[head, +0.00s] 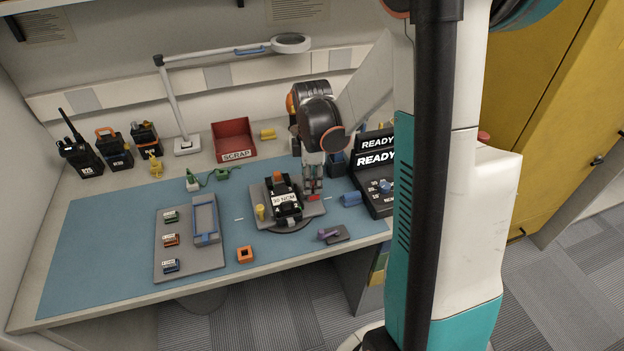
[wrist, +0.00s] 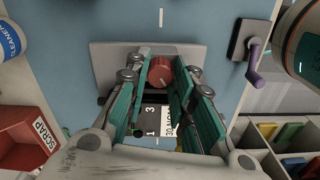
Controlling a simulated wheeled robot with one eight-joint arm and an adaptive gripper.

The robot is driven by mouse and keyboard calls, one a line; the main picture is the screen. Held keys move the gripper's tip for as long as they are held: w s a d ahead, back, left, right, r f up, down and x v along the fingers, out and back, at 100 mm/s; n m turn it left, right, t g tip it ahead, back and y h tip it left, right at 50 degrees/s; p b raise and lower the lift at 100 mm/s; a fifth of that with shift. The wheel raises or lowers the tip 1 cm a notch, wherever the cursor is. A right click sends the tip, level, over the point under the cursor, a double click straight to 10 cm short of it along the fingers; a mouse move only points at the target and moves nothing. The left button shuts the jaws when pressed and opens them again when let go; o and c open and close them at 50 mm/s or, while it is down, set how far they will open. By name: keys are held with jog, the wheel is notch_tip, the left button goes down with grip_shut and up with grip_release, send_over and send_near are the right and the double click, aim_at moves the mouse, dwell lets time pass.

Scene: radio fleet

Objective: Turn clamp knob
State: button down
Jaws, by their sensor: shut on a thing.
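The clamp knob is a short red cylinder. In the wrist view the knob (wrist: 160,70) sits between the two fingertips of my gripper (wrist: 161,73), which is shut on it. In the head view my gripper (head: 313,188) points down at the right side of the grey fixture plate (head: 258,188), with a bit of red showing below its tips. A dark device with a white "30 NCM" label (head: 285,199) stands on the plate, left of my gripper. In the wrist view its label (wrist: 169,120) is partly hidden by my fingers.
A grey block with a purple handle (head: 336,235) lies in front of the fixture. A black READY stand (head: 378,150) is close on the right. A red SCRAP bin (head: 234,138) and a lamp (head: 180,110) stand behind. A grey tray (head: 180,262) lies left.

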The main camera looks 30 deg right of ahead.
aim_at(312, 184)
jog(key=shift+n, duration=1.6)
jog(key=c, duration=1.3)
grip_release()
jog(key=shift+c, duration=0.2)
notch_tip(312, 184, up, 12)
jog(key=shift+a, duration=0.1)
